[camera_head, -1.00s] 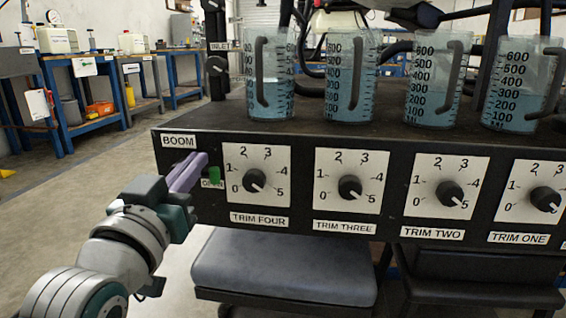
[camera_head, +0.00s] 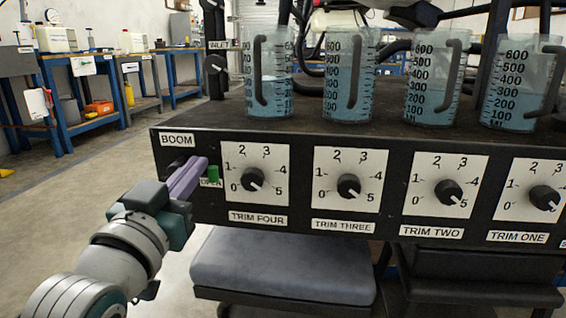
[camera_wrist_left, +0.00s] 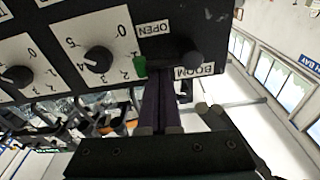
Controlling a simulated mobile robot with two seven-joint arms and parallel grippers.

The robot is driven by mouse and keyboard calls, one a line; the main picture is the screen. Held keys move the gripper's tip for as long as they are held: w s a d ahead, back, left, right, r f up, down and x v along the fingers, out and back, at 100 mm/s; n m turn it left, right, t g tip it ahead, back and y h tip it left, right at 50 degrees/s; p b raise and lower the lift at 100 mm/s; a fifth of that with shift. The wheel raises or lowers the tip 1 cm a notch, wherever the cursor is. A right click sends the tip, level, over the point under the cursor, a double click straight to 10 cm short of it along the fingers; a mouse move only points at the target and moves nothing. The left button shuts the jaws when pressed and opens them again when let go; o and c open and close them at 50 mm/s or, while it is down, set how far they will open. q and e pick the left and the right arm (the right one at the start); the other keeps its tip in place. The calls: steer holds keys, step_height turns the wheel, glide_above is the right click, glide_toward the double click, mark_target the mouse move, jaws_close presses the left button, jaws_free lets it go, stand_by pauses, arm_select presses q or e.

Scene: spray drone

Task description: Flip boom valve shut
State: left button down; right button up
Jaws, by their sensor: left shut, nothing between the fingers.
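The boom valve sits at the left end of the black panel, under the white BOOM label (camera_head: 177,140). A green piece (camera_head: 213,174) stands beside the OPEN label (camera_head: 209,183); the green piece (camera_wrist_left: 139,66) and a dark knob (camera_wrist_left: 187,66) also show in the left wrist view. My left gripper (camera_head: 203,163), with purple fingers, is shut and empty. Its tips (camera_wrist_left: 160,84) lie in front of the valve, between the green piece and the knob. Whether they touch is unclear. The fingers hide part of the valve. My right gripper is not in view.
Trim dials, such as TRIM FOUR (camera_head: 253,180), line the panel to the right. Several measuring jugs (camera_head: 273,85) with bluish liquid stand on top. A grey padded seat (camera_head: 285,268) is below. Open floor (camera_head: 85,190) lies to the left.

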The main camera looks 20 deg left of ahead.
arm_select(q)
steer(key=shift+d+f+m, duration=0.1)
steer(key=shift+f+m, duration=0.2)
steer(key=shift+m, duration=0.7)
steer(key=shift+s+a+f+m+g+h+p, duration=0.2)
steer(key=shift+a+f+m+h, duration=0.45)
steer(key=shift+m, duration=2.1)
steer(key=shift+a+f+m+g+h+p, duration=0.3)
steer(key=shift+f+m, duration=0.6)
steer(key=shift+m, duration=1.9)
steer(key=shift+s+a+f+m+h+p, duration=0.1)
steer(key=shift+a+f+m+h+p, duration=0.45)
steer(key=shift+m, duration=2.2)
steer(key=shift+d+f, duration=0.2)
steer(key=shift+f, duration=0.05)
